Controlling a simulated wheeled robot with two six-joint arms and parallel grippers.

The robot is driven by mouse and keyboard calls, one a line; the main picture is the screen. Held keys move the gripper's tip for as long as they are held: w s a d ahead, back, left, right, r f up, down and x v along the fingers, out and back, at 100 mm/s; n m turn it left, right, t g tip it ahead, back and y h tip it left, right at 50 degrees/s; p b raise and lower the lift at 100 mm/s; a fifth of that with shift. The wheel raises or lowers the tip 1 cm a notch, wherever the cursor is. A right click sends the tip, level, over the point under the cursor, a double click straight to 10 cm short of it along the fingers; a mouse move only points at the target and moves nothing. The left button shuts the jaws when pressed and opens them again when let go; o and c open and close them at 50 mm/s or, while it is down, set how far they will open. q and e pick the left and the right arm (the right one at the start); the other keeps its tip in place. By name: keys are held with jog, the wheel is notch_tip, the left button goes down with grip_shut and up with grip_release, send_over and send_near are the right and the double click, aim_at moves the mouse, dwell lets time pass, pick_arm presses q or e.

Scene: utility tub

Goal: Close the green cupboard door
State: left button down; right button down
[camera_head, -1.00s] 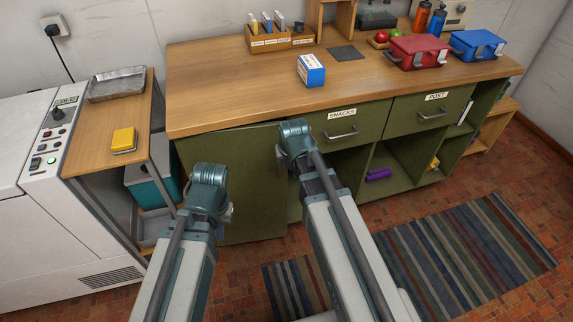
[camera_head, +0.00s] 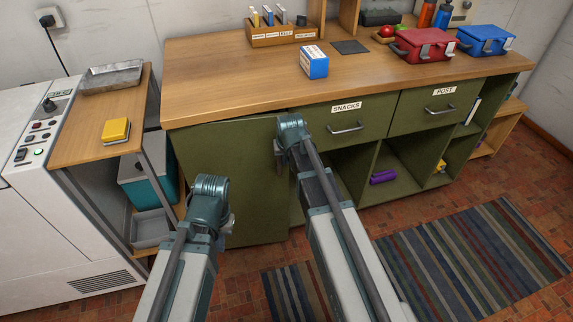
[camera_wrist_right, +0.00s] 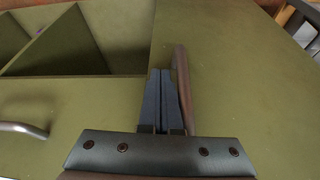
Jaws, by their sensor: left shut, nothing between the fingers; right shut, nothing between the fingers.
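The green cupboard door (camera_head: 235,180) is at the left end of the long cabinet, below the wooden top. It stands slightly ajar, with a dark gap along its top edge. My right gripper (camera_head: 291,132) is at the door's free right edge, and its arm hides part of the cabinet. In the right wrist view the right gripper's fingers (camera_wrist_right: 160,75) are shut and empty in front of the door edge, beside the brown door handle (camera_wrist_right: 182,80). Whether they touch is unclear. My left gripper (camera_head: 211,200) is shut and empty in front of the door's lower left part.
The snacks drawer (camera_head: 345,122) and post drawer (camera_head: 440,103) are shut, with open shelves below. A small side table (camera_head: 95,140) with a yellow sponge (camera_head: 116,130) stands left of the cabinet. A striped rug (camera_head: 480,255) lies on the brick floor.

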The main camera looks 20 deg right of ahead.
jog(key=w, duration=0.5)
jog(key=shift+w+d, duration=0.25)
jog(key=shift+s, duration=0.1)
jog(key=s+r+p, duration=0.8)
jog(key=r+p, duration=0.1)
jog(key=shift+s+r, duration=0.15)
dwell(0.4)
jog(key=shift+d, duration=0.1)
